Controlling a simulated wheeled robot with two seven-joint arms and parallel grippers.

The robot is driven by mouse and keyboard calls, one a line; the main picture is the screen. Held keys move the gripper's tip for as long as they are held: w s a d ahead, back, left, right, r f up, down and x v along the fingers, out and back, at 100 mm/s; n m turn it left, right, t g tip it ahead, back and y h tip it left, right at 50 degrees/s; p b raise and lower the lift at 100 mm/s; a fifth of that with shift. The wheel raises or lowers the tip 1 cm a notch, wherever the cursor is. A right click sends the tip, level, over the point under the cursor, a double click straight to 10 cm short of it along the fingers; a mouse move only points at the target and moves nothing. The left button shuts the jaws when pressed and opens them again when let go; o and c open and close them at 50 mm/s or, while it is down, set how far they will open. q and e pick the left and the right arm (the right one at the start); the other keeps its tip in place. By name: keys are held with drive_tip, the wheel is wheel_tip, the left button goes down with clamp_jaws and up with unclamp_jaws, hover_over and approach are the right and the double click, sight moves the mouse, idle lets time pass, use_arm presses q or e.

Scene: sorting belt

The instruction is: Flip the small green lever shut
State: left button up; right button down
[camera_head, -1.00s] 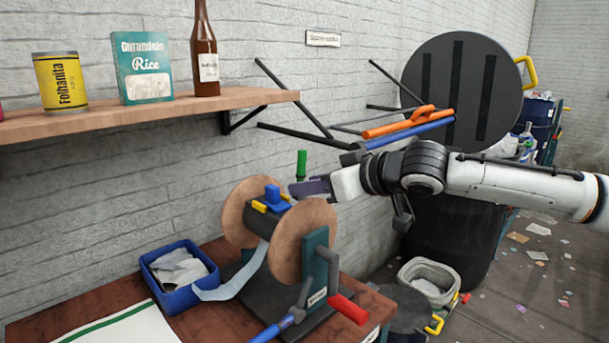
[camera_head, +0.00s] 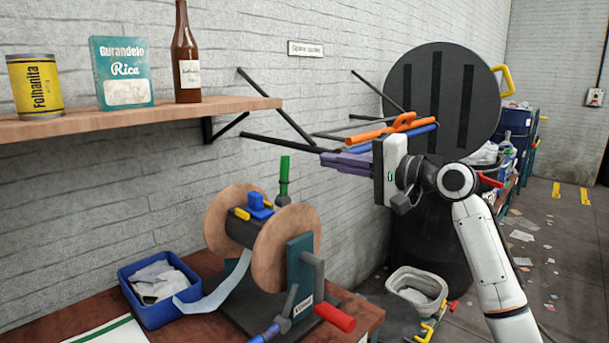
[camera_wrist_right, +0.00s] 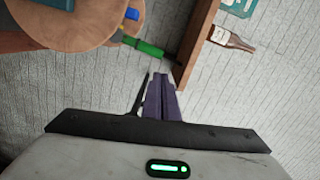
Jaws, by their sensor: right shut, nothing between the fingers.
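The small green lever (camera_head: 284,175) stands upright behind the spool with wooden discs (camera_head: 287,244), close to the wall. It also shows in the right wrist view (camera_wrist_right: 143,48), beside a wooden disc, where it looks sideways. My right gripper (camera_head: 326,160) has purple fingers, shut and empty. Its fingertips are to the right of the lever and slightly higher in the head view, with a visible gap between them. In the wrist view the fingertips (camera_wrist_right: 161,80) are below the lever, apart from it. My left gripper is not in view.
A wall shelf (camera_head: 140,116) carries a can (camera_head: 35,86), a rice box (camera_head: 122,73) and a bottle (camera_head: 186,55). A rack with orange and blue tools (camera_head: 385,131) sits behind my gripper. A blue bin (camera_head: 152,310) and red-handled crank (camera_head: 335,317) are near the spool.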

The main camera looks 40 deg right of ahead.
sight(285, 178)
drive_tip(key=s+d+f+m, duration=0.2)
drive_tip(key=d+f+m, duration=0.1)
drive_tip(key=d+f, duration=0.1)
drive_tip(key=shift+s+h, duration=0.3)
drive_tip(key=shift+r, duration=0.1)
drive_tip(key=w+a+p, duration=0.3)
drive_tip(key=w+a, duration=0.2)
drive_tip(key=w, duration=0.5)
drive_tip(key=shift+w+a+r, duration=0.15)
drive_tip(key=shift+w+r, duration=0.05)
